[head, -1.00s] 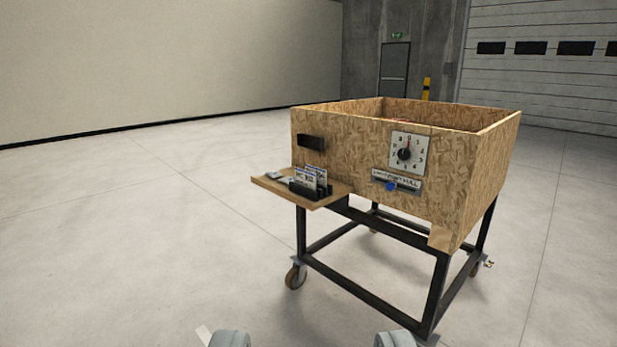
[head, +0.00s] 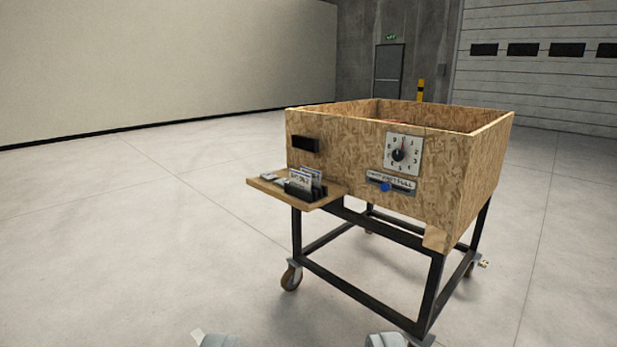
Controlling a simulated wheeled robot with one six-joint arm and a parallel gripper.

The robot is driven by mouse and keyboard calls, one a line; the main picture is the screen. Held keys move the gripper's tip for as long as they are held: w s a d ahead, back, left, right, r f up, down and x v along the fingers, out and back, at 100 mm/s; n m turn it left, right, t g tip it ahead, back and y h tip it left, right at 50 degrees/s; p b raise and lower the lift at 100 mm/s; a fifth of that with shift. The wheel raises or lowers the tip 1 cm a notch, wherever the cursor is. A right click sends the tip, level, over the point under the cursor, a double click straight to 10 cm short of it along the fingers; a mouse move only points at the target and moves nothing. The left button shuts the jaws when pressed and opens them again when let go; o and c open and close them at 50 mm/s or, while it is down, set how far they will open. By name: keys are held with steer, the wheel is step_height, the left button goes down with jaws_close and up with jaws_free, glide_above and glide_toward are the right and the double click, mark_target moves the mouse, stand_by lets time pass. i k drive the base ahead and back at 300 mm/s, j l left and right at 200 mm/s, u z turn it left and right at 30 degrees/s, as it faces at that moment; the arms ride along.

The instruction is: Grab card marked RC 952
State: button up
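Several white cards with dark print (head: 305,178) stand upright in a black holder on a small wooden shelf (head: 262,187). The shelf juts from the left front of a wooden box on a wheeled frame. The print is too small to read, so I cannot tell which card is marked RC 952. My gripper (head: 300,342) shows only as two grey fingertips at the bottom edge, set wide apart with bare floor between them. It is open and empty, well short of the shelf.
The open-topped wooden box (head: 350,160) carries a black block (head: 305,144), a white dial (head: 403,154) and a slider panel with a blue knob (head: 384,187). Its black frame (head: 360,300) stands on castors. Flat grey items lie on the shelf's left part. Open concrete floor (head: 130,240) lies left.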

mark_target(303, 180)
steer(key=i+l+u, duration=0.2)
steer(key=u, duration=0.3)
steer(key=i+l+u, duration=0.1)
steer(key=l+u, duration=0.15)
steer(key=u, duration=0.2)
steer(key=i+l+u, duration=0.1)
steer(key=l, duration=0.35)
steer(key=i+l+u, duration=0.1)
steer(key=l, duration=0.3)
steer(key=i+l+u, duration=0.1)
steer(key=l, duration=0.35)
steer(key=i+l+u, duration=0.15)
steer(key=l, duration=0.35)
steer(key=i+l+u, duration=0.1)
steer(key=l, duration=0.35)
steer(key=i+l, duration=0.1)
steer(key=l, duration=0.9)
steer(key=i+l, duration=0.15)
steer(key=l, duration=0.35)
